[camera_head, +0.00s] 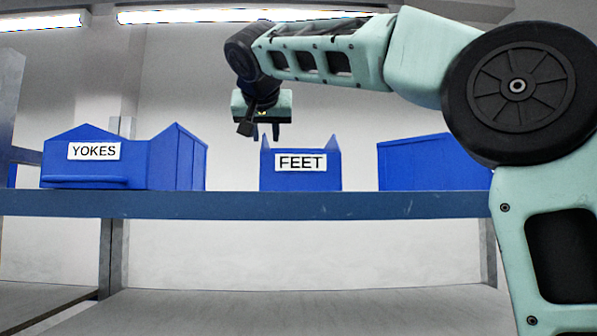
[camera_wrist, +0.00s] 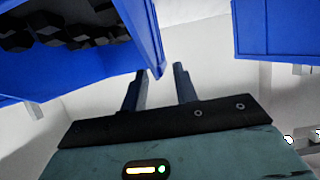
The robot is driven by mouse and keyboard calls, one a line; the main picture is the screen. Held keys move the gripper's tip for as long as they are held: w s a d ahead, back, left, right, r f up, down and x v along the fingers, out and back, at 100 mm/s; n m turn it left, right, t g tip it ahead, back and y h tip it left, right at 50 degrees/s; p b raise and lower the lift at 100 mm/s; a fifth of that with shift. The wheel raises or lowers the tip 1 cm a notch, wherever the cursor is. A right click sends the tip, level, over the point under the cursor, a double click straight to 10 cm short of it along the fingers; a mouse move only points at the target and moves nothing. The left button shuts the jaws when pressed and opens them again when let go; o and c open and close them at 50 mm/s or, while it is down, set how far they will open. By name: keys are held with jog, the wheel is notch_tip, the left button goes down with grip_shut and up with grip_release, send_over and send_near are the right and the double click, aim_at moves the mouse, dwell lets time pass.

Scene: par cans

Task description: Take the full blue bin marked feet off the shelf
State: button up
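The blue bin marked FEET (camera_head: 300,182) stands on the blue shelf beam's level, near the middle of the head view. Its white label faces me, and its two upper corners rise to points. From this low angle its inside is hidden.
Another blue bin (camera_head: 430,163) stands right, partly behind my arm. The shelf beam (camera_head: 250,206) runs across. Gaps separate the FEET bin from both sides. A second bin (camera_wrist: 280,30) shows in the wrist view.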

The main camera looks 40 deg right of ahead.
jog(key=shift+x, duration=1.15)
grip_shut()
jog(key=shift+r, duration=0.15)
dwell(0.4)
